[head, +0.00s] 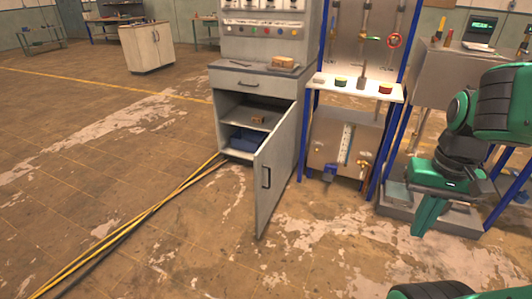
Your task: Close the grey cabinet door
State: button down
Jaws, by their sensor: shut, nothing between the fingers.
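The grey cabinet (226,84) stands at the upper middle of the head view. Its door (278,172) is wide open and swung out towards me, hinged on the cabinet's right side. A dark vertical handle (266,177) is on the door's face. Inside, a shelf holds a small brown item, and a blue bin (250,140) sits below it. My gripper (428,218) is at the right, green, pointing down and shut with nothing in it. It is well to the right of the door and apart from it.
A blue-framed bench (330,84) with tools and tape rolls stands right of the cabinet. A grey platform (450,215) lies behind my gripper. Yellow cables (150,211) run across the floor to the cabinet. The floor left of and before the door is mostly clear.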

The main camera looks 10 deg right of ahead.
aim_at(273, 161)
jog(key=i, duration=1)
